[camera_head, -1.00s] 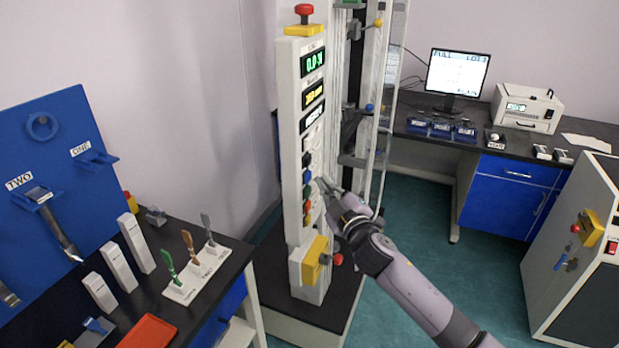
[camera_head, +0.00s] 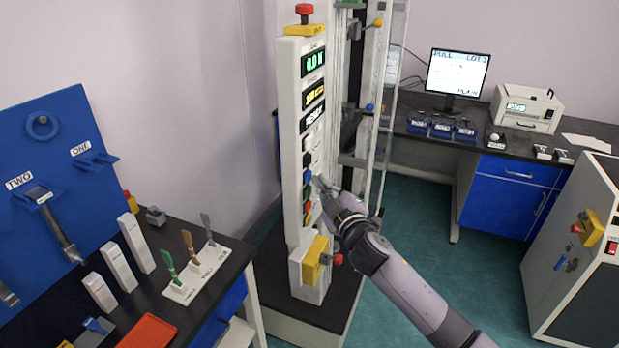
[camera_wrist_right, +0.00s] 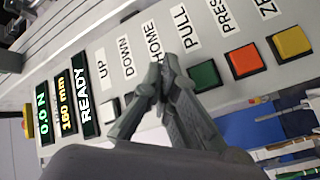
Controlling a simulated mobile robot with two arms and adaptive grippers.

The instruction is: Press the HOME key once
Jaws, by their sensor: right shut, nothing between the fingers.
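The control panel (camera_head: 290,130) of the tall test machine carries a column of coloured keys. In the wrist view the labels run UP, DOWN, HOME (camera_wrist_right: 155,42), PULL, PRESS and a partly cut-off last one. The HOME key is hidden behind my fingers there; in the head view a blue key (camera_head: 308,175) shows in the third place down. My right gripper (camera_head: 318,181) is shut and empty, its fingertips (camera_wrist_right: 160,72) just below the HOME label, at or close to the panel. I cannot tell whether they touch the key. My left gripper is not in view.
Beside my fingers are the green PULL key (camera_wrist_right: 205,76), the orange-red PRESS key (camera_wrist_right: 244,60) and a yellow key (camera_wrist_right: 291,43). The white UP key (camera_wrist_right: 108,108) is on the other side. The display (camera_wrist_right: 83,103) reads READY. A yellow box with a red knob (camera_head: 315,258) sits below.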

